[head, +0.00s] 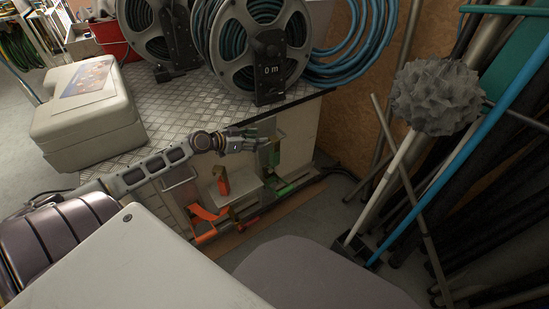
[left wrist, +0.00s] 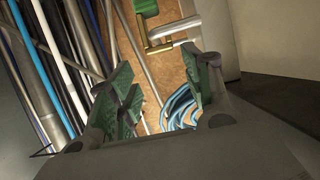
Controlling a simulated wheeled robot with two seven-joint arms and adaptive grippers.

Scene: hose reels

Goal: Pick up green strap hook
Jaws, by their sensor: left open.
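The green strap (head: 273,158) hangs at the right end of the low cabinet, with a green piece lower down at its foot. In the left wrist view a green piece (left wrist: 146,8) shows at the top edge, with a brass-coloured hook-like part (left wrist: 158,40) just below it. My left gripper (head: 258,143) is open and empty, just above and left of the green strap in the head view. Its spread green-padded fingers (left wrist: 160,90) show in the left wrist view, with the green piece beyond them, apart from the pads. My right gripper is out of view.
Orange straps (head: 207,213) hang left of the green one. Hose reels (head: 262,45) and a pale case (head: 88,118) stand on the metal top above. Poles and a grey spiky ball (head: 436,97) crowd the right. A grey rounded surface (head: 325,285) lies in front.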

